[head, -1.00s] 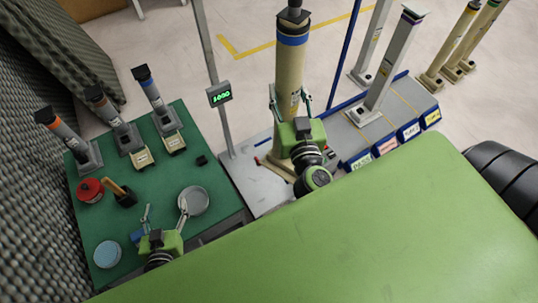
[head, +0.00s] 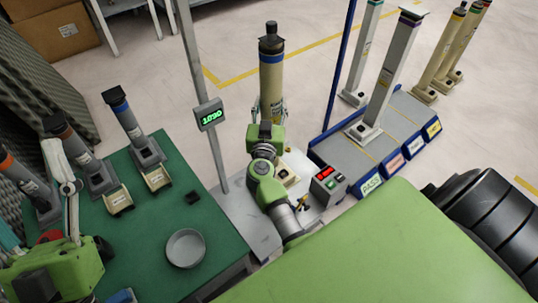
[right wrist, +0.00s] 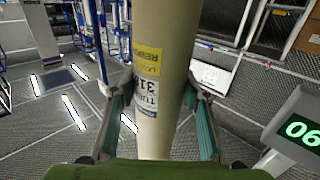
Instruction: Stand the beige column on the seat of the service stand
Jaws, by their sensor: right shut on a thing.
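The beige column (head: 271,75) has a blue band and a dark cap. It is roughly upright in the head view, with its lower end hidden behind my right arm.
The green table (head: 185,222) holds several grey columns, a metal dish (head: 185,248) and a black block (head: 194,191). A post with a green display (head: 209,115) stands left of the beige column. Floor behind is open.

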